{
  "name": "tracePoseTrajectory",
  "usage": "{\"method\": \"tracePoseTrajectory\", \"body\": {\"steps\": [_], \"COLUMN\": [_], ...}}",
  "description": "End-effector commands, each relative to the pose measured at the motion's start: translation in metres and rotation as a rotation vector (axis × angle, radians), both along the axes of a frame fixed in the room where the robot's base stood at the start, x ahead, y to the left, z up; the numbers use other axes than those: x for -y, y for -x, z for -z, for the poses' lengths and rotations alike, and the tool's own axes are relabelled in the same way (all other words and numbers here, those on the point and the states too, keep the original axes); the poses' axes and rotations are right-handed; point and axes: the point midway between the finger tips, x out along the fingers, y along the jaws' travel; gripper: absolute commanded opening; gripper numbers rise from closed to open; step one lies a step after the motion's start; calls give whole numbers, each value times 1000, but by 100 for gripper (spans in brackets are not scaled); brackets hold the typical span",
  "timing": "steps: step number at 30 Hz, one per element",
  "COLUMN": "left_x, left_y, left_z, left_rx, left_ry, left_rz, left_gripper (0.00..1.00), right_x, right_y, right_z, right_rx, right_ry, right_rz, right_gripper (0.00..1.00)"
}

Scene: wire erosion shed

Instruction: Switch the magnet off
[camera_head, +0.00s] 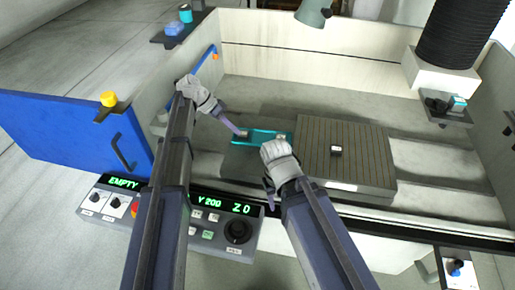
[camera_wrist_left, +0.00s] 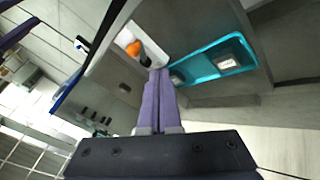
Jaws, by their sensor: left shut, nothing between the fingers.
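A dark ribbed plate (camera_head: 372,160), which looks like the magnet's work surface, lies in the machine tank with a small block (camera_head: 335,149) on it. I cannot make out the magnet's switch for certain. My left gripper (camera_head: 238,129) is shut and empty, its purple fingers pointing down over the left end of a teal tray. The closed fingers (camera_wrist_left: 158,73) also show in the left wrist view, near a white part with an orange knob (camera_wrist_left: 133,48).
The teal tray (camera_head: 268,132) holds small grey blocks. A control panel (camera_head: 207,242) with lit green displays and a black dial runs along the front. A blue door (camera_head: 60,130) stands at the left. A black bellows column (camera_head: 462,32) rises at the back right.

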Motion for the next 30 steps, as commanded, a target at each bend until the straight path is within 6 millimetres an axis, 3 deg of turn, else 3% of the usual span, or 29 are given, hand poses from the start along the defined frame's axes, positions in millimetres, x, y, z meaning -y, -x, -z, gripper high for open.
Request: {"method": "tracePoseTrajectory", "body": {"steps": [5, 23, 30], "left_x": [4, 61, 83], "left_y": [0, 4, 26], "left_z": [8, 88, 81], "left_rx": [-1, -1, -1], "left_ry": [-1, -1, -1], "left_rz": [0, 1, -1], "left_gripper": [0, 0, 0], "right_x": [0, 0, 0], "right_y": [0, 0, 0], "right_z": [7, 88, 81], "right_rx": [0, 0, 0], "right_ry": [0, 0, 0], "right_rz": [0, 0, 0], "right_gripper": [50, 50, 50]}}
